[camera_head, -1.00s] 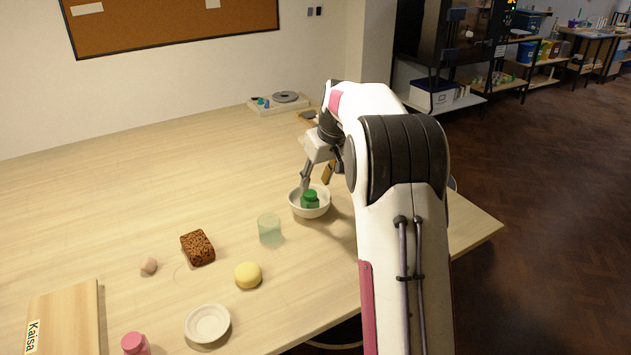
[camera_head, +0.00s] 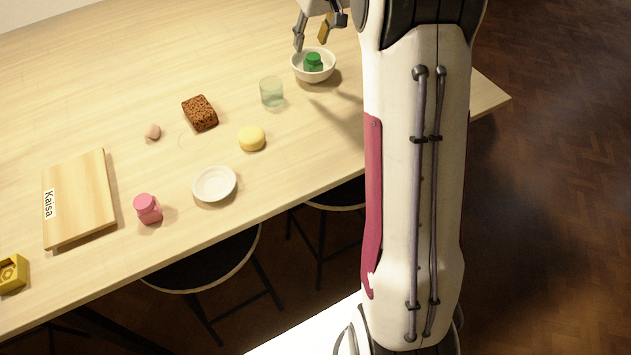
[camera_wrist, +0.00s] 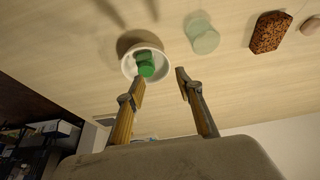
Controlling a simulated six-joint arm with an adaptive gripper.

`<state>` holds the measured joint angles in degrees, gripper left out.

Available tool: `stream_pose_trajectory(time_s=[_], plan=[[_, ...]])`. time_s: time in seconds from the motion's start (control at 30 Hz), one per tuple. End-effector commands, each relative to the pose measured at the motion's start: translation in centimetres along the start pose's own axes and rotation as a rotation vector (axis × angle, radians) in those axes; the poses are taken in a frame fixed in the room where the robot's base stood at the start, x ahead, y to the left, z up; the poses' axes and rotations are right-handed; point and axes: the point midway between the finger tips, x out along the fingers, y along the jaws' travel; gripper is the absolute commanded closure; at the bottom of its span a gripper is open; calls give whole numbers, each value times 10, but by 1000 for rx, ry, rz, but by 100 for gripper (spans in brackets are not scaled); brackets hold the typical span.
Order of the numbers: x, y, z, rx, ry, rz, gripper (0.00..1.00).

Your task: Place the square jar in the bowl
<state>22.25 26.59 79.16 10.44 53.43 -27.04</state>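A green jar (camera_head: 313,63) with a round lid stands inside the white bowl (camera_head: 299,73) near the table's right end. Its body looks squarish, though the bowl wall hides its lower part. In the wrist view the jar (camera_wrist: 146,68) is in the bowl (camera_wrist: 128,67), just beyond my left finger. My gripper (camera_head: 311,42) is open and empty, above and behind the bowl in the head view. The jar is clear of both fingers.
Further off are a brown loaf (camera_head: 200,113), a yellow round thing (camera_head: 252,139), a white saucer (camera_head: 214,185), a pink jar (camera_head: 148,209) and a wooden board (camera_head: 80,198). Table behind the glass is clear.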

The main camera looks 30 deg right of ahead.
Motion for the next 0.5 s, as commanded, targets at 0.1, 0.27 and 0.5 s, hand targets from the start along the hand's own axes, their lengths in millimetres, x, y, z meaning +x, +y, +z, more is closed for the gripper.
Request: stream_pose_trajectory(time_s=[0.1, 0.27, 0.5], plan=[[-24, -22, 10, -3, 6, 1, 64], [-52, -48, 26, -4, 10, 4, 64], [-90, -84, 57, -4, 19, 5, 64]])
